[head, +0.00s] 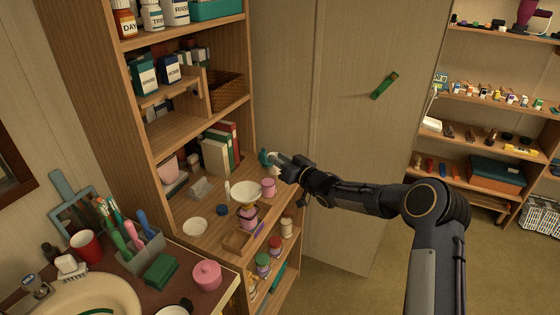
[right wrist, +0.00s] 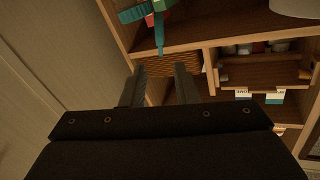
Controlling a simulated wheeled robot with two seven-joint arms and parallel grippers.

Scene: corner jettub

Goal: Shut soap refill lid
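No thing is clearly marked as the soap refill. On the shelf unit's lower projecting shelf, a pink container (head: 248,218) stands beneath a white bowl-like piece (head: 245,193), and a small pink cup-like jar (head: 268,187) stands to its right. I cannot tell which of them has the lid. My right gripper (head: 272,160) is above and behind the small jar, at the shelf unit's right edge. In the right wrist view its two fingers (right wrist: 160,82) are apart with nothing between them. A teal thing (head: 263,157) shows beside the fingertips. My left gripper is not in view.
The tall wooden shelf unit (head: 110,90) holds bottles, books and a basket (head: 225,92). A white dish (head: 195,226) and a wooden tray (head: 237,241) crowd the lower shelf. A sink counter (head: 190,297) with a pink lidded pot (head: 207,276) is at front left.

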